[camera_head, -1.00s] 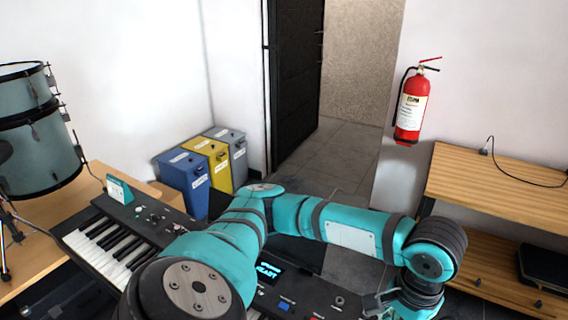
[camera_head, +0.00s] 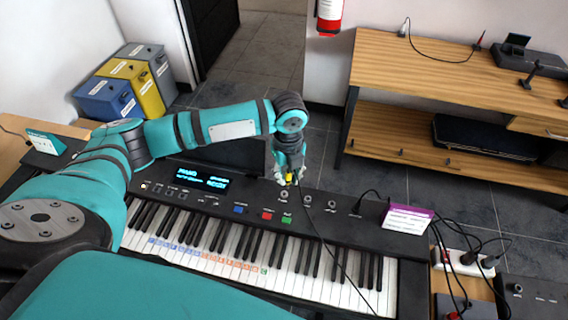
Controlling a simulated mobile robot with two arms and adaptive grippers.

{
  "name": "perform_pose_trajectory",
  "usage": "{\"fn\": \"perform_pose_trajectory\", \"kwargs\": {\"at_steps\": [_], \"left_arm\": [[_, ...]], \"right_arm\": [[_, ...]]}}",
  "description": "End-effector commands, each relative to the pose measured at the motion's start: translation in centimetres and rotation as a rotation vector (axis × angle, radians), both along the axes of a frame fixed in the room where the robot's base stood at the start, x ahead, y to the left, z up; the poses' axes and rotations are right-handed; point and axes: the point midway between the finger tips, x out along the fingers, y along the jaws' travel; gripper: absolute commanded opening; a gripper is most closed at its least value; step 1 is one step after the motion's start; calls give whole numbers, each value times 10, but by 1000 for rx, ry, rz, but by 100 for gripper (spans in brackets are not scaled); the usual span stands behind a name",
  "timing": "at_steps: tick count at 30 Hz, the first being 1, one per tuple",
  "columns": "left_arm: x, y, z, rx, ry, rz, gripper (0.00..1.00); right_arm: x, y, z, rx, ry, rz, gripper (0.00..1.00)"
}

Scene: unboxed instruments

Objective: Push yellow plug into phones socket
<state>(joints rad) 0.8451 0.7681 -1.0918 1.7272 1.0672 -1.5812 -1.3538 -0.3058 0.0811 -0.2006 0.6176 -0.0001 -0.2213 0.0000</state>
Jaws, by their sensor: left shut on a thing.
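My left gripper (camera_head: 288,180) is shut on the yellow plug (camera_head: 290,178), above the back edge of the keyboard's panel. A thin dark cable runs from the plug down across the keys. A row of round sockets (camera_head: 307,199) lies on the dark panel of the keyboard (camera_head: 340,224), just below and right of the gripper. Their labels are too small to read, so I cannot tell which one is the phones socket. The plug's tip is hidden, and I cannot tell whether it touches the nearest socket (camera_head: 283,194). My right gripper is not in view.
A purple and white card (camera_head: 408,219) stands at the panel's right end. A power strip (camera_head: 463,263) with several plugs lies to the right. A wooden shelf (camera_head: 440,85) stands behind. Blue, yellow and grey bins (camera_head: 141,87) stand at the back left.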

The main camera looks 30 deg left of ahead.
Motion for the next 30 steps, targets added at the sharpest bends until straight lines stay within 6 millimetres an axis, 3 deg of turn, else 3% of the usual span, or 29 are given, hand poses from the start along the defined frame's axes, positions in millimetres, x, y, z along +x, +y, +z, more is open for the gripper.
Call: {"fn": "perform_pose_trajectory", "kwargs": {"at_steps": [3, 9, 17, 30], "left_arm": [[6, 8, -3, 0, 3, -210, 0], [11, 15, -10, 0, 2, -405, 0], [12, 16, -21, 0, 1, -436, 0], [12, 16, -58, 0, 0, -435, 0]], "right_arm": [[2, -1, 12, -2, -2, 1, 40], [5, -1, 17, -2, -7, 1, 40], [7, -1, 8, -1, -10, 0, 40], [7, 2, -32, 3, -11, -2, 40]]}}
